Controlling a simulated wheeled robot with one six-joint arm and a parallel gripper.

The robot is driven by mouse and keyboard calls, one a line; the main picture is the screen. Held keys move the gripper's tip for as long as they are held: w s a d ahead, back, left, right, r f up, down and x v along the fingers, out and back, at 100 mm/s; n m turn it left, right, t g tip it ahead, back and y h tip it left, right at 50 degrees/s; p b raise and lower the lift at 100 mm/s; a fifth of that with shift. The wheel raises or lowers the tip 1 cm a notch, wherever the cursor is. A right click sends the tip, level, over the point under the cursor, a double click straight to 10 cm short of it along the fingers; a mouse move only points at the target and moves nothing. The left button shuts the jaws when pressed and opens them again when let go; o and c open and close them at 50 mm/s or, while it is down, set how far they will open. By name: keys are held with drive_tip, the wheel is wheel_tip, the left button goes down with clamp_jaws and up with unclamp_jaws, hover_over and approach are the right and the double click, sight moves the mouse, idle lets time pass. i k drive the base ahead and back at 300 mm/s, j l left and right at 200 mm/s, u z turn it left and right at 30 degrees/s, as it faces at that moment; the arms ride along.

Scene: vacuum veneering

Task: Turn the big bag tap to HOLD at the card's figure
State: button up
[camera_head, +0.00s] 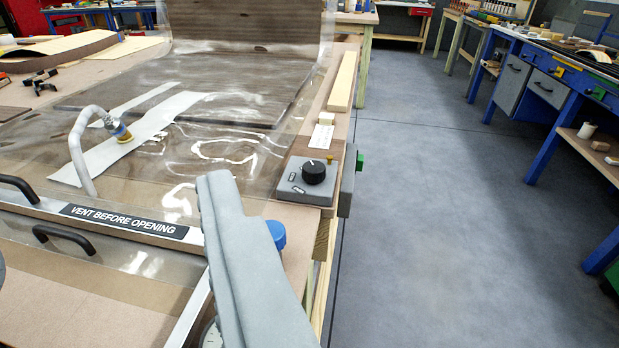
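The big bag is a clear, glossy sheet (225,150) over the table at left, with a white bar lettered "VENT BEFORE OPENING" (125,220) along its near edge. A black round knob (313,172) with a white mark sits on a grey box at the table's right edge, with small labels too small to read. A blue knob (277,234) shows nearer, partly behind my gripper. I cannot tell which is the tap. A small white card (320,138) lies beyond the box; its figure is unreadable. A long grey part of my gripper (245,265) rises in front, apart from the black knob; its opening is not shown.
A pale hose (76,150) with a brass-coloured fitting stands on the bag. Black handles (62,238) sit at the near left. A dial edge (212,336) shows at the bottom. Clear grey floor (440,220) lies right, bounded by blue-legged benches (553,140).

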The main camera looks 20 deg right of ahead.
sight(312, 172)
drive_tip(key=i+l, duration=0.2)
drive_tip(key=l, duration=0.15)
drive_tip(key=i+l+z, duration=0.1)
drive_tip(key=l, duration=0.25)
drive_tip(key=i+l, duration=0.25)
drive_tip(key=k+l+u, duration=0.1)
drive_tip(key=k+u, duration=0.2)
drive_tip(key=u, duration=0.2)
drive_tip(key=k+u, duration=0.3)
drive_tip(key=u, duration=0.15)
